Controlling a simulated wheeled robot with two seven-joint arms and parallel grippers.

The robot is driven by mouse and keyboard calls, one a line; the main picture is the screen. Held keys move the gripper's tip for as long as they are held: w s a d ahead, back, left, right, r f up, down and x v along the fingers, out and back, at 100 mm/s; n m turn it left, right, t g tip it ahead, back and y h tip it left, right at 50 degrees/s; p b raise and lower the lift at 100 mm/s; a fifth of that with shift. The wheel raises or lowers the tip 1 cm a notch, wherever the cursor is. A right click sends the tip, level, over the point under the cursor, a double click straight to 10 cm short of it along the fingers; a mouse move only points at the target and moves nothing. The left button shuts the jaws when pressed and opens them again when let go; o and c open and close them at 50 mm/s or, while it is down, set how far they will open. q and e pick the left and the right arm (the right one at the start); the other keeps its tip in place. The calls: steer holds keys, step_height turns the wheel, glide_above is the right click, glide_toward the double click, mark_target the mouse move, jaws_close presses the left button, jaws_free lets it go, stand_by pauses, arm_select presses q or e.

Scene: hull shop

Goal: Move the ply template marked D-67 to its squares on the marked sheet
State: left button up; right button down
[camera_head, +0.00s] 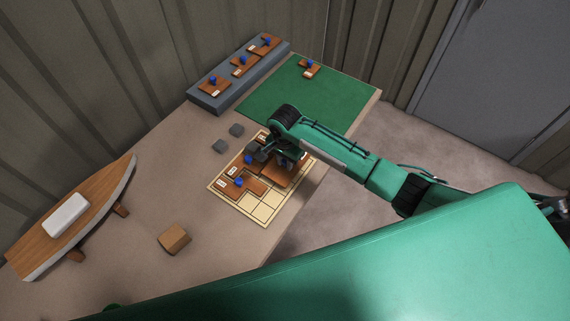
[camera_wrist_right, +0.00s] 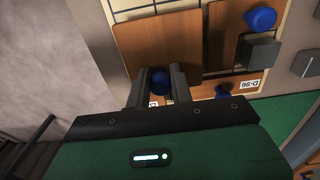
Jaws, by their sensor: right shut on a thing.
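The marked sheet (camera_head: 262,211), cream with dark grid lines, lies near the table's right edge; its front squares are bare. My right gripper (camera_head: 287,160) is over the sheet's right back part. In the wrist view its fingers (camera_wrist_right: 160,88) are shut on the blue knob of a brown ply template (camera_wrist_right: 158,42). That template's label is mostly hidden, so I cannot read D-67. I cannot tell whether it touches the sheet. Another template (camera_head: 251,185) with a blue knob lies on the sheet's left part. In the wrist view, a label upside down seems to read D-96 (camera_wrist_right: 249,84). My left gripper is out of view.
A grey rack (camera_head: 209,101) holds several knobbed templates at the back. A green mat (camera_head: 300,93) carries one template (camera_head: 309,69). A wooden block (camera_head: 174,239) and boat model (camera_head: 100,205) stand farther left, with clear table between.

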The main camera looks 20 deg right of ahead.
mark_target(285, 161)
steer(key=shift+f, duration=1.3)
steer(key=shift+f, duration=0.15)
steer(key=c, duration=1.2)
jaws_free()
steer(key=shift+c, duration=0.2)
step_height(285, 161, up, 12)
steer(key=shift+r+b, duration=0.15)
steer(key=shift+b, duration=0.75)
